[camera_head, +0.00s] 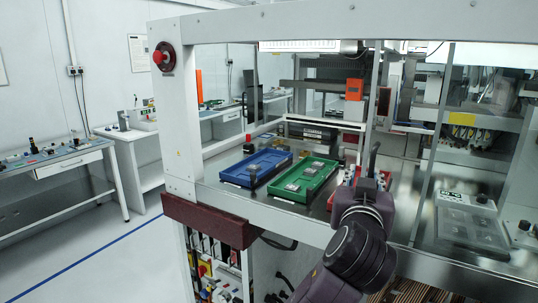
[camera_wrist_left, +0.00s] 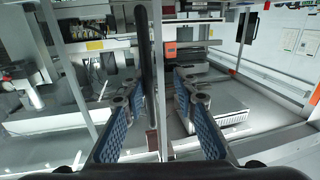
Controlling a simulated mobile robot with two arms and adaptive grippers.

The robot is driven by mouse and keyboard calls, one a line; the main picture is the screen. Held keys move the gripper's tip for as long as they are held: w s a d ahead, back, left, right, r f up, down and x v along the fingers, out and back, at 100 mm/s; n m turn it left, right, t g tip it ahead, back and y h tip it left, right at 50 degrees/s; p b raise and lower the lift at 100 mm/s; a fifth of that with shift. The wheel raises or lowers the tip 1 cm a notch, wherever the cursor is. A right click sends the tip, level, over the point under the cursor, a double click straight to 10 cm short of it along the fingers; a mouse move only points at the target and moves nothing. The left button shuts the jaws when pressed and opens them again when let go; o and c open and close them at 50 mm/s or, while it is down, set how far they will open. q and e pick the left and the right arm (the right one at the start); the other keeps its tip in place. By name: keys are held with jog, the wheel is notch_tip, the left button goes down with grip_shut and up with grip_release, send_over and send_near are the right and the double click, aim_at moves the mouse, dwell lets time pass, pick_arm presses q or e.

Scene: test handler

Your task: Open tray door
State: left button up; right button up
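The machine's front has a framed opening with a pale upright (camera_head: 378,100) near its middle, which looks like the edge of the tray door. A dark vertical bar that looks like its handle (camera_head: 374,157) stands just above my left gripper (camera_head: 366,186). In the left wrist view, my left gripper (camera_wrist_left: 158,89) has its two blue-padded fingers apart. The dark handle bar (camera_wrist_left: 148,60) and a pale upright show between them. Whether the fingers touch the bar is unclear. My right gripper is not in view.
Inside the machine lie a blue tray (camera_head: 236,173), a green tray (camera_head: 329,182) and a partly hidden red tray (camera_head: 385,179). A red emergency button (camera_head: 159,57) sits on the left post. Glass panels stand at right. Benches line the left wall; the floor between is clear.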

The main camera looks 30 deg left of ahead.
pick_arm(q)
jog(key=w+a+b, duration=0.1)
jog(key=a, duration=2.2)
jog(key=shift+w, duration=0.35)
jog(key=shift+s, duration=0.1)
jog(key=s+d, duration=0.1)
jog(key=s, duration=0.7)
jog(key=shift+s, duration=0.4)
